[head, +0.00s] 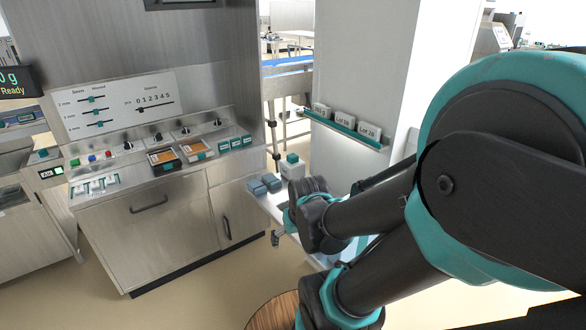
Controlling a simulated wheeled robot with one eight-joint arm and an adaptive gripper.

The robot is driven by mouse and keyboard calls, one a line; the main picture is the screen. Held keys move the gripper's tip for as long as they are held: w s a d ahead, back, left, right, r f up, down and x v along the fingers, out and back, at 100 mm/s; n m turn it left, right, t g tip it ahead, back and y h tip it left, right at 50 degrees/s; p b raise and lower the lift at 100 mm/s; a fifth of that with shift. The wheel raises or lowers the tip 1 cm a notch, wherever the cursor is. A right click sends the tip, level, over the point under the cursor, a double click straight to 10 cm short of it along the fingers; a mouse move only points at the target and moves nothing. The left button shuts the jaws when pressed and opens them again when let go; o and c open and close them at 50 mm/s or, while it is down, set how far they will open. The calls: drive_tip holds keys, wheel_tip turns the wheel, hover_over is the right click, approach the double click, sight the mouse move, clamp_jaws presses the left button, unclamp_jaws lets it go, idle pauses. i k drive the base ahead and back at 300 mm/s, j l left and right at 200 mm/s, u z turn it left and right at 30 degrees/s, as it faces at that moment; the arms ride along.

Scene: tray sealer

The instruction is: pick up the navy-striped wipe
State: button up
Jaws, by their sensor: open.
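Two folded blue cloths lie side by side at the left end of a white cart top (263,201). One is the left blue cloth (257,187) and the other is the right blue cloth (271,183). They are too small for me to make out navy stripes, so I cannot tell which, if either, is the navy-striped wipe. My arm crosses the right half of the head view and covers much of the cart top. My gripper's fingers do not show.
A white bottle with a teal cap (292,168) stands just behind the cloths. A wall shelf (346,130) holds several lot boxes. A steel cabinet with a control panel (150,215) stands to the left.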

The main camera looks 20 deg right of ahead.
sight(255, 185)
drive_tip(key=i+j, duration=0.15)
drive_tip(key=j, duration=0.3)
drive_tip(key=i+j+z, duration=0.15)
drive_tip(key=j, duration=0.3)
drive_tip(key=i+j, duration=0.15)
drive_tip(key=j, duration=0.35)
drive_tip(key=i+j+z, duration=0.15)
drive_tip(key=j, duration=0.3)
drive_tip(key=i+j, duration=0.1)
drive_tip(key=j, duration=0.4)
drive_tip(key=z, duration=0.05)
